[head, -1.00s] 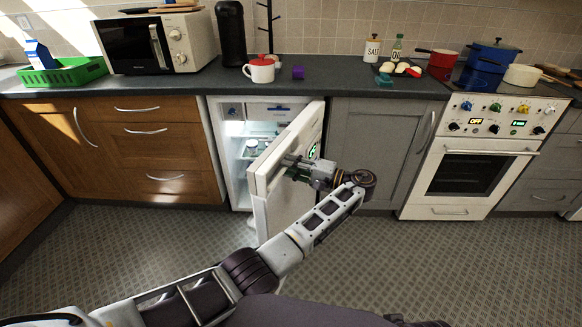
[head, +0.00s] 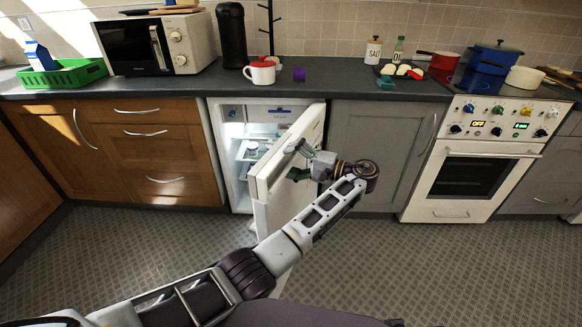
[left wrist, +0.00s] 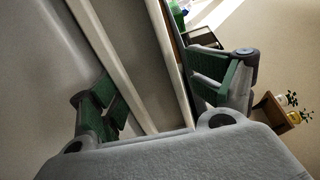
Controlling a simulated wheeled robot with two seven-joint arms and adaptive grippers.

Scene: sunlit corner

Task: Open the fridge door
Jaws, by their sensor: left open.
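The small white fridge (head: 216,155) stands under the counter, and its lit inside with shelves shows. Its door (head: 272,215) stands partly open, swung out toward me, hinged on the right. My left gripper (head: 297,161) is at the upper part of the door, with its fingers spread apart. In the left wrist view my left gripper (left wrist: 158,92) has one green-padded finger on each side of the pale door edge (left wrist: 165,60). I cannot tell whether the fingers touch the door. My right gripper is in neither view.
Wooden drawers (head: 150,165) lie left of the fridge, a grey cupboard (head: 375,140) and a white oven (head: 470,175) to the right. The tiled floor in front is clear.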

